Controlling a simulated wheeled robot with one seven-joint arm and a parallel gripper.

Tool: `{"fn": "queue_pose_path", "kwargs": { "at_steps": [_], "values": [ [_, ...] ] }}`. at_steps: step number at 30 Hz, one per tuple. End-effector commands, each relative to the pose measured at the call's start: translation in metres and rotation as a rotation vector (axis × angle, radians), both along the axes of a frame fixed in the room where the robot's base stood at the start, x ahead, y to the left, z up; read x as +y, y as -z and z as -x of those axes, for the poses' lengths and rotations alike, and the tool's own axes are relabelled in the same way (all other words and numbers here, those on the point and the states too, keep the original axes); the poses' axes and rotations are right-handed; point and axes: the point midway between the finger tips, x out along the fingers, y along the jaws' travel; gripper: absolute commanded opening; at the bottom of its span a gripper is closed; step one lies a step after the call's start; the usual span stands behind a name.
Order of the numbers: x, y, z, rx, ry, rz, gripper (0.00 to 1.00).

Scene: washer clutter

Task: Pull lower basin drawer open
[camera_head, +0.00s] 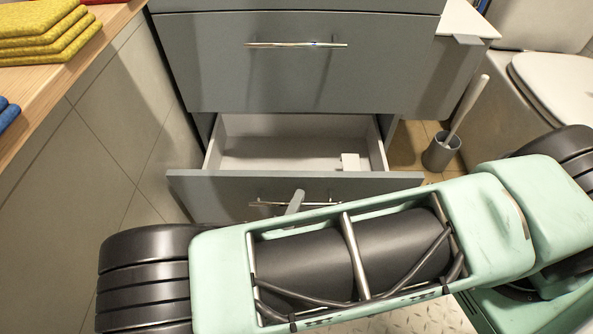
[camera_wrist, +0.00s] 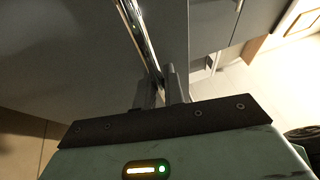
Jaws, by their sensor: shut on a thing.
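The lower basin drawer (camera_head: 215,185) is grey with a white inside and stands pulled out from the cabinet, so its interior shows. A small white object (camera_head: 350,161) lies inside it at the right. Its bar handle (camera_head: 262,204) is metal and runs across the front. My gripper (camera_wrist: 160,88) is shut on this handle (camera_wrist: 138,30) in the wrist view. In the head view a grey finger of my gripper (camera_head: 295,199) shows at the handle. My arm hides the lower part of the drawer front.
The upper drawer (camera_head: 220,75) is shut, with its own bar handle (camera_head: 295,45). A toilet brush in a grey holder (camera_head: 441,152) stands on the floor at the right, near the toilet (camera_head: 555,85). A wooden counter (camera_head: 60,85) with folded yellow towels (camera_head: 45,35) is at the left.

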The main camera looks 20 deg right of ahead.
Motion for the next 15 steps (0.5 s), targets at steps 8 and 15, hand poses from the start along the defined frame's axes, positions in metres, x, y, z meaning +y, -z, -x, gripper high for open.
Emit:
{"fn": "queue_pose_path", "kwargs": {
  "at_steps": [8, 15],
  "values": [
    [0.019, -0.001, 0.046, 0.001, 0.0, -0.001, 0.0],
    [0.027, 0.0, 0.066, -0.001, 0.001, -0.001, 0.0]
  ]
}}
